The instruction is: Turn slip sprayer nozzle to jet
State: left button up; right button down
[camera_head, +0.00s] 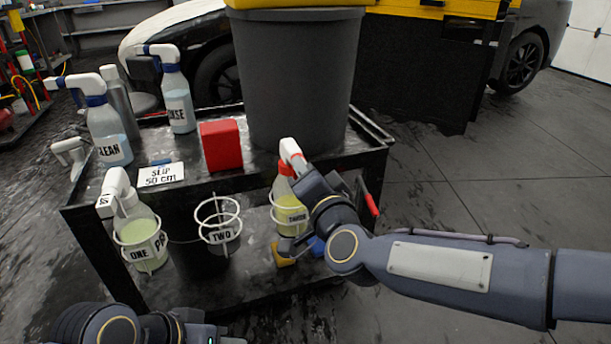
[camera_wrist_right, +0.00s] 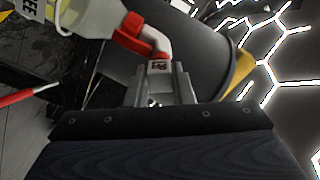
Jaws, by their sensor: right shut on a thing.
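A spray bottle with a red collar, white head and yellow-green liquid (camera_head: 289,209) stands in the right wire ring holder, labelled THREE, on the cart's front. In the head view my right wrist partly hides this bottle. Its nozzle setting is not readable. My left arm shows at the bottom left, its fingers not clear.
Another spray bottle (camera_head: 140,228) stands in holder ONE; holder TWO (camera_head: 218,222) is empty. CLEAN (camera_head: 108,135) and RINSE (camera_head: 178,103) bottles, a SLIP 50 cm card (camera_head: 161,174), a red block (camera_head: 220,146) and a large grey bin (camera_head: 298,75) are on the cart. Floor right is clear.

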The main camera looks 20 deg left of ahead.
jog(key=m, duration=2.4)
jog(key=shift+m, duration=0.4)
jog(key=c, duration=1.2)
grip_release()
jog(key=shift+c, duration=0.2)
jog(key=p+v, duration=0.1)
jog(key=v, duration=0.6)
jog(key=shift+s+d+p, duration=0.25)
jog(key=shift+s+p, duration=0.05)
jog(key=shift+s, duration=0.05)
